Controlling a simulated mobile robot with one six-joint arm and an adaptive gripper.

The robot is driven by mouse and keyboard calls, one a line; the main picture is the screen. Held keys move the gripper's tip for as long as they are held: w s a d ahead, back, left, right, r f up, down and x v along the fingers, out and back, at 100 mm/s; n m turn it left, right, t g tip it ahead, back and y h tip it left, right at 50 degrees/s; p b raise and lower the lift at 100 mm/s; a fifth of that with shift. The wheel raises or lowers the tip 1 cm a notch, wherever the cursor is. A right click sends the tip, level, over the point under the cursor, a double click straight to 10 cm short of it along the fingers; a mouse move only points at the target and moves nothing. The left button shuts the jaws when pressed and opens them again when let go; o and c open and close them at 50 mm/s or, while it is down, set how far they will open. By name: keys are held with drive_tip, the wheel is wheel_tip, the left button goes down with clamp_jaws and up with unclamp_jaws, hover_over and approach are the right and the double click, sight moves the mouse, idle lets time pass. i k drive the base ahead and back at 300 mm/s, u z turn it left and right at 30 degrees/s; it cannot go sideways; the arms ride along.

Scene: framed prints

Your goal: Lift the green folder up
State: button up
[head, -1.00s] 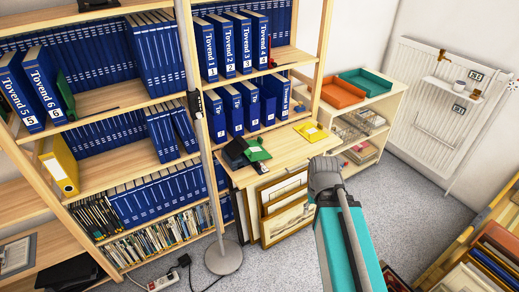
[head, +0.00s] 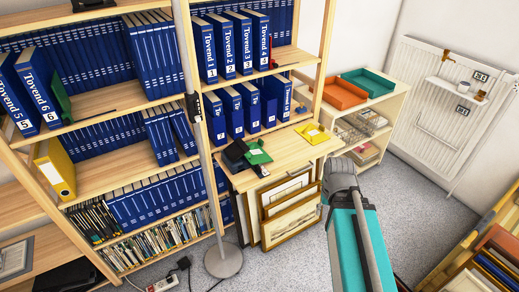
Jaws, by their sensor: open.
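A green folder-like piece (head: 60,98) stands on the left shelf, leaning beside the blue binder marked Tovend 6 (head: 36,88). Another flat green item (head: 258,153) lies on the pull-out wooden board (head: 290,152), next to a black object (head: 235,152). I cannot tell which of the two is the green folder. My teal and grey arm rises at the lower right of centre, in front of the board's right end. My gripper does not show; the arm appears to hide it. Both green items are apart from the visible arm.
A yellow folder (head: 312,133) lies on the board. Framed pictures (head: 290,218) lean below it. A lamp pole with a round base (head: 223,259) stands before the shelves. A low cabinet (head: 385,115) holds orange and teal trays. Grey carpet (head: 420,215) is open at right.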

sight(256, 155)
drive_tip(key=i, duration=0.95)
drive_tip(key=u, duration=0.05)
